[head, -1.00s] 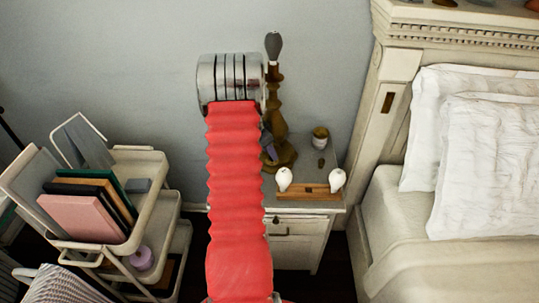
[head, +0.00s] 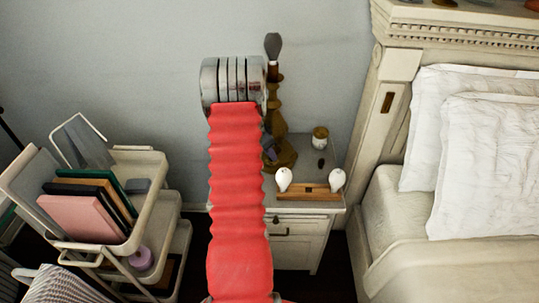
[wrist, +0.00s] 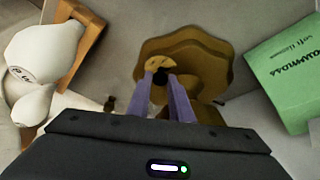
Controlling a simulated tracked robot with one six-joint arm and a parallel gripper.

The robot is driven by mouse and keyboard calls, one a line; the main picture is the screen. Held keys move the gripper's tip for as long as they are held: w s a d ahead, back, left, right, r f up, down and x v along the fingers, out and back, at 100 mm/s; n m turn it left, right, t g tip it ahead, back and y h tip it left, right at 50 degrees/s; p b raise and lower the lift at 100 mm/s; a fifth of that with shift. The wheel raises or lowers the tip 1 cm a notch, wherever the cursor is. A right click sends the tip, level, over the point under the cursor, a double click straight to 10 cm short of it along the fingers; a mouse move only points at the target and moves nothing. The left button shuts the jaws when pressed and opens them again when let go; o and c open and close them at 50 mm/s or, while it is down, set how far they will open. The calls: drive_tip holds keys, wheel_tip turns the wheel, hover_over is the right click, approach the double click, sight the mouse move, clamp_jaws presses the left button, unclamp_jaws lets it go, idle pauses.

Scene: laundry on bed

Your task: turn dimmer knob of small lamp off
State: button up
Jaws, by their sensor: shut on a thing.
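The small lamp (head: 276,100) stands at the back of the nightstand, with a brown turned stem and a grey bulb on top. My red arm partly hides its left side. In the wrist view its scalloped golden-brown base (wrist: 205,48) fills the upper middle. In the head view the fingertips (head: 270,154) are small beside the lamp base, and the knob cannot be made out.
On the nightstand (head: 335,188) are two white figures (head: 337,179) by a wooden tray (head: 308,190) and a small jar (head: 320,138). A green tissue box (wrist: 285,75) is close right in the wrist view. A cart (head: 155,212) stands left, the bed (head: 440,205) right.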

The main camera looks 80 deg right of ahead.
drive_tip(key=shift+a, duration=0.35)
clamp_jaws()
drive_tip(key=shift+s+d, duration=0.1)
drive_tip(key=shift+d, duration=0.15)
drive_tip(key=shift+n, duration=0.3)
